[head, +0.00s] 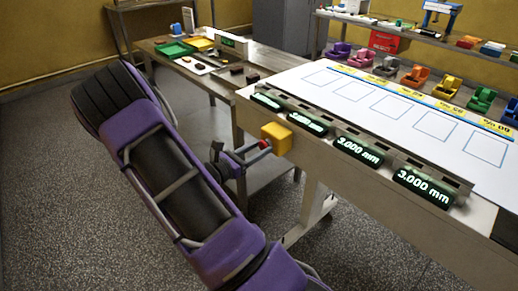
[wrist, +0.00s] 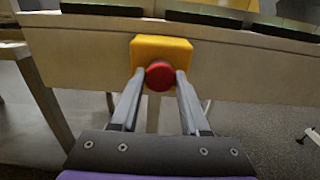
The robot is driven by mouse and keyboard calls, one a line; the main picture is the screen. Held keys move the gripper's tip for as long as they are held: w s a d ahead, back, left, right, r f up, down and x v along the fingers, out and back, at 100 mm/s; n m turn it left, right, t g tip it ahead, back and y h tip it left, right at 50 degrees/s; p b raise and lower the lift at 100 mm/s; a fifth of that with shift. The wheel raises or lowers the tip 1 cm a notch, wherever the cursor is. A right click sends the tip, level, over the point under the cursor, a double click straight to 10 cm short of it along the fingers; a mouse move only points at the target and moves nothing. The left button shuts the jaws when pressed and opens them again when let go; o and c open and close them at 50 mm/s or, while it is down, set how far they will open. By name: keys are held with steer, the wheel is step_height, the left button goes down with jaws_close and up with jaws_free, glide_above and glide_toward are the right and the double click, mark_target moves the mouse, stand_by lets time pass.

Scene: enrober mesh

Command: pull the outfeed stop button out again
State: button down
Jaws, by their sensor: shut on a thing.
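The outfeed stop button is a red round knob (wrist: 159,76) on a yellow box (wrist: 172,48) fixed to the front side of the light-coloured table. In the head view the yellow box (head: 277,137) shows at the table's near edge, with a bit of the red knob (head: 264,144) on its left face. My gripper (wrist: 160,82) is shut on the red knob, one finger on each side of it. In the head view my gripper (head: 258,148) reaches the knob from the left. How far the knob stands out from the box is hard to tell.
Several green displays stand along the table edge, one reading 3.000 mm (head: 424,187). The white table top (head: 400,110) bears blue outlined squares, with coloured holders behind. A side table (head: 190,65) with green and yellow trays stands behind my arm. The floor at left is clear.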

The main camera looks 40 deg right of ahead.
steer(key=shift+a, duration=0.1)
stand_by(0.7)
steer(key=shift+a+p, duration=0.4)
steer(key=shift+a, duration=0.2)
steer(key=shift+c, duration=1.9)
jaws_free()
steer(key=shift+a, duration=0.15)
steer(key=s+a, duration=0.1)
steer(key=a, duration=1.6)
steer(key=shift+s+p, duration=0.25)
steer(key=shift+p, duration=0.05)
steer(key=shift+w+a, duration=0.1)
